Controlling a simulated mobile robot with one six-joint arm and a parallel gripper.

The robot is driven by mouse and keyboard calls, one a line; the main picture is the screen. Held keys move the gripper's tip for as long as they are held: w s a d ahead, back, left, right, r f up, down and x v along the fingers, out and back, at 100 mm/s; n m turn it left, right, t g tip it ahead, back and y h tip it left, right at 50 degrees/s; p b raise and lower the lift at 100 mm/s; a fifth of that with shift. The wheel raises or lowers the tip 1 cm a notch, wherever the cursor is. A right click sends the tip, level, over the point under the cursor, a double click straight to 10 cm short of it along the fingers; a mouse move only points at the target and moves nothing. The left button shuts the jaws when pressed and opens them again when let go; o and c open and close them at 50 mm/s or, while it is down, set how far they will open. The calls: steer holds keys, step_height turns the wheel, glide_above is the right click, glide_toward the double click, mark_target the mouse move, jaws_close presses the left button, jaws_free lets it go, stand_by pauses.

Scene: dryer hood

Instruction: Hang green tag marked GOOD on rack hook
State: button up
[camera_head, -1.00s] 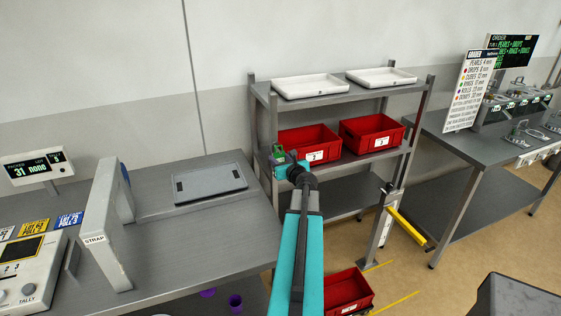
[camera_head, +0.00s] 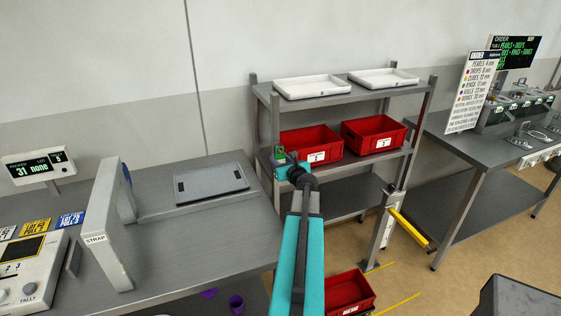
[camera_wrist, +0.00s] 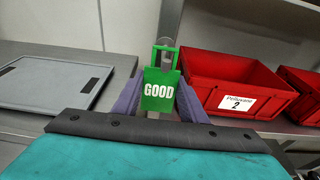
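The green tag (camera_wrist: 158,90), marked GOOD, stands upright at the centre of the wrist view with its lettering facing me. Its upper part is an open frame, and a grey upright shows through and above it. My gripper (camera_wrist: 160,92) has its purple fingers along both side edges of the tag and appears shut on it. In the head view the tag (camera_head: 279,151) is a small green patch at the end of my arm, beside the rack's (camera_head: 276,125) front left post. I cannot make out the hook or whether the tag touches it.
Red bins (camera_head: 311,143) sit on the rack's middle shelf just right of my gripper, with white trays (camera_head: 311,86) above. A grey table (camera_head: 150,235) with a flat grey lid (camera_head: 210,184) lies to the left. Another red bin (camera_head: 348,292) is low down near my arm.

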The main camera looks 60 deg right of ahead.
steer(key=o, duration=0.5)
steer(key=shift+s+a, duration=0.15)
steer(key=v, duration=1.1)
steer(key=shift+r+b, duration=0.2)
steer(key=shift+b, duration=0.2)
steer(key=p+v, duration=0.2)
steer(key=p, duration=0.6)
steer(key=shift+s+f+p, duration=0.1)
steer(key=shift+p, duration=0.5)
steer(key=shift+a, duration=0.1)
stand_by(0.7)
